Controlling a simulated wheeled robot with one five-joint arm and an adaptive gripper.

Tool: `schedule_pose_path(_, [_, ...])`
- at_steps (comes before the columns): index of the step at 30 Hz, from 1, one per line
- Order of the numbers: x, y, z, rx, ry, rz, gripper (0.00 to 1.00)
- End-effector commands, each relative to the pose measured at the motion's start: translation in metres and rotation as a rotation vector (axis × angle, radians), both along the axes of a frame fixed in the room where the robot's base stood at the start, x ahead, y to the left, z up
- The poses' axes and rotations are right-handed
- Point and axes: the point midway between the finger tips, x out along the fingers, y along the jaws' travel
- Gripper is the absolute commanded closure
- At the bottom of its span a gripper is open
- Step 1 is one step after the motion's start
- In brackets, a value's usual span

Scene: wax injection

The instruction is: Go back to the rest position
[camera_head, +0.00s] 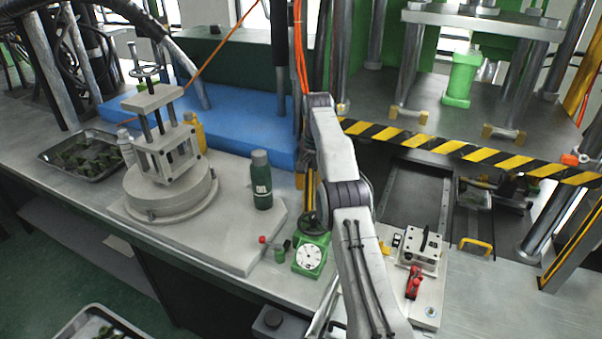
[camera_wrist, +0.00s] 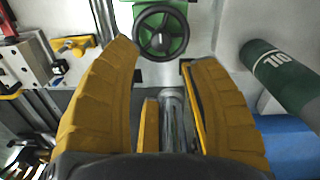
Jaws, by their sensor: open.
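My gripper (camera_wrist: 160,65) is open, its two yellow fingers spread in the wrist view. No object shows held between them. Beyond the fingertips is a green valve body with a black handwheel (camera_wrist: 161,33). In the head view my grey arm reaches from the bottom centre up and over the bench, and the gripper is mostly hidden behind it. The black handwheel (camera_head: 311,223) shows left of my arm, beside a green dial gauge (camera_head: 309,258).
A dark green bottle (camera_head: 261,182) stands left of my arm; it also shows in the wrist view (camera_wrist: 285,75). A round clamp fixture (camera_head: 170,200) is further left. A striped barrier (camera_head: 470,152) crosses the press at right. A toggle-clamp fixture (camera_head: 424,250) lies right of my arm.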

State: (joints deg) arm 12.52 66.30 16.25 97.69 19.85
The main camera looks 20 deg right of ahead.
Motion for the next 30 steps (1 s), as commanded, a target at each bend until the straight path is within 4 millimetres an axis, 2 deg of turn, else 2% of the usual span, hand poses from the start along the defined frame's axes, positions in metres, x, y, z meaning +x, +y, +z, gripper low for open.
schedule_pose_path(5, [0.000, 0.000, 0.002, 0.000, -0.002, 0.002, 0.44])
schedule_pose_path(8, [-0.001, 0.003, 0.011, -0.002, -0.009, 0.011, 0.44])
schedule_pose_path(14, [-0.011, 0.017, 0.055, -0.011, -0.047, 0.061, 0.44])
schedule_pose_path(18, [-0.031, 0.032, 0.094, -0.019, -0.086, 0.115, 0.44])
schedule_pose_path(23, [-0.064, 0.050, 0.131, -0.031, -0.131, 0.178, 0.44])
schedule_pose_path(30, [-0.130, 0.076, 0.167, -0.049, -0.197, 0.270, 0.44])
